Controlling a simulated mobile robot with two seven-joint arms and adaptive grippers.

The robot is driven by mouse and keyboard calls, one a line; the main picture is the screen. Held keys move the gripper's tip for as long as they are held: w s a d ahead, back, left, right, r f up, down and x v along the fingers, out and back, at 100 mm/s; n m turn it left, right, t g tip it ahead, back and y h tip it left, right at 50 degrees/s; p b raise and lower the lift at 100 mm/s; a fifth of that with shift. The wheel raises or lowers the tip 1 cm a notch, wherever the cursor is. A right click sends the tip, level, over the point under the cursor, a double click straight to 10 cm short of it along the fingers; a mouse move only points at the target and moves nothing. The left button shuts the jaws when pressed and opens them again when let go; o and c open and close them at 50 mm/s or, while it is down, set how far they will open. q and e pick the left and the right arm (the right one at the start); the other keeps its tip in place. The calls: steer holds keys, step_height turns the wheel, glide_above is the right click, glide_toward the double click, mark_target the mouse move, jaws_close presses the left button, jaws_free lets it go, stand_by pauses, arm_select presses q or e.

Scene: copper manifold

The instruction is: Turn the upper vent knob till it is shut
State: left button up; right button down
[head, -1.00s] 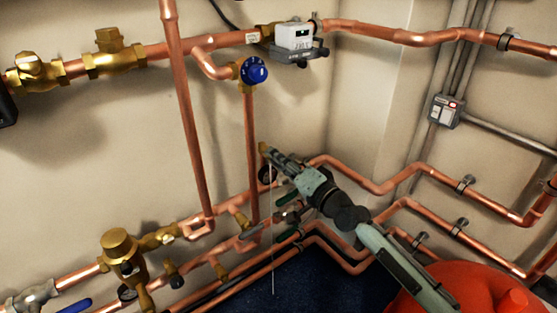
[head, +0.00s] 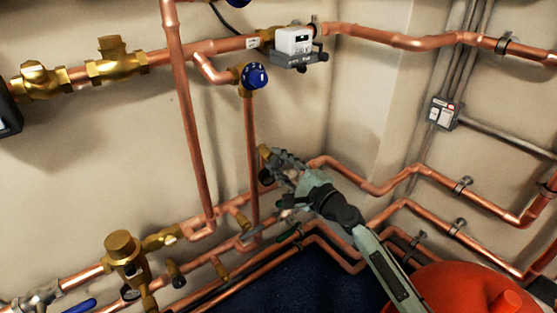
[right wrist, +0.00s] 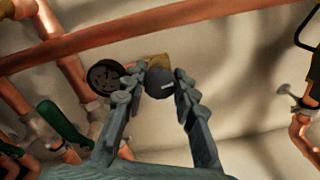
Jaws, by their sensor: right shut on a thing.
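The upper vent knob (right wrist: 160,83) is a small dark round knob with a pale line across its face. In the right wrist view it sits between the fingertips of my right gripper, with a brass fitting behind it. My right gripper (head: 276,158) is shut on this knob, at the wall pipes below the blue dial in the head view. The brass fitting (head: 263,151) shows just left of the fingertips, and the gripper hides the knob in that view. My left gripper is not in view.
A copper pipe (right wrist: 150,38) runs past the fingertips. Green-handled valve (right wrist: 62,128) sits at lower left. A red tank (head: 455,290) stands below my right arm.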

steer(key=shift+m+p, duration=0.3)
steer(key=shift+m, duration=0.7)
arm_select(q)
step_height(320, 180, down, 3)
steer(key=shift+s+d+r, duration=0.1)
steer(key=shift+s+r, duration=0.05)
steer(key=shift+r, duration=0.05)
arm_select(e)
steer(key=c, duration=1.2)
jaws_free()
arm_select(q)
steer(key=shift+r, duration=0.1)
arm_select(e)
steer(key=v, duration=1.2)
